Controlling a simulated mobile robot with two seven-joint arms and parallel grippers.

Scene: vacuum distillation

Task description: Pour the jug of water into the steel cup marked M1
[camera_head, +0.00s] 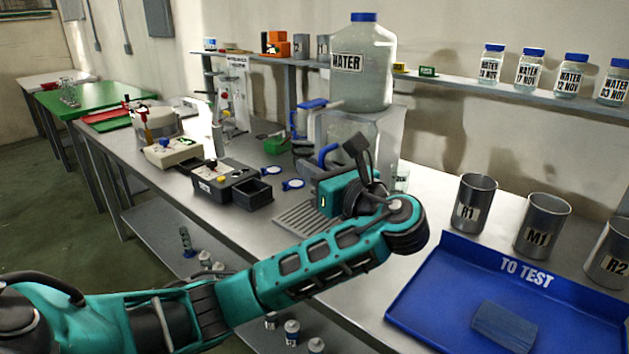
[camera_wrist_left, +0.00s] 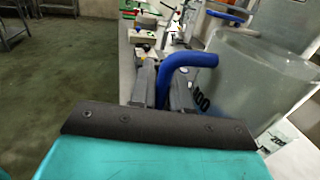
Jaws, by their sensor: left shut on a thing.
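The clear jug (camera_wrist_left: 255,85) with printed marks and a blue handle (camera_wrist_left: 185,68) fills the right of the left wrist view. My left gripper (camera_wrist_left: 160,88) is shut on the handle, with grey fingers on either side. In the head view the blue handle (camera_head: 327,154) shows above my left gripper (camera_head: 325,172), and my arm hides much of the jug. The jug looks roughly upright; I cannot tell whether it is lifted or its water level. The steel cup M1 (camera_head: 541,228) stands upright behind the blue tray, apart from the jug. My right gripper is not in view.
Steel cups R1 (camera_head: 473,203) and R2 (camera_head: 608,255) flank M1. The blue TO TEST tray (camera_head: 440,300) lies in front, holding a blue block (camera_head: 503,325). A big WATER bottle (camera_head: 362,75) stands behind the jug. Black equipment (camera_head: 232,183) sits to the left.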

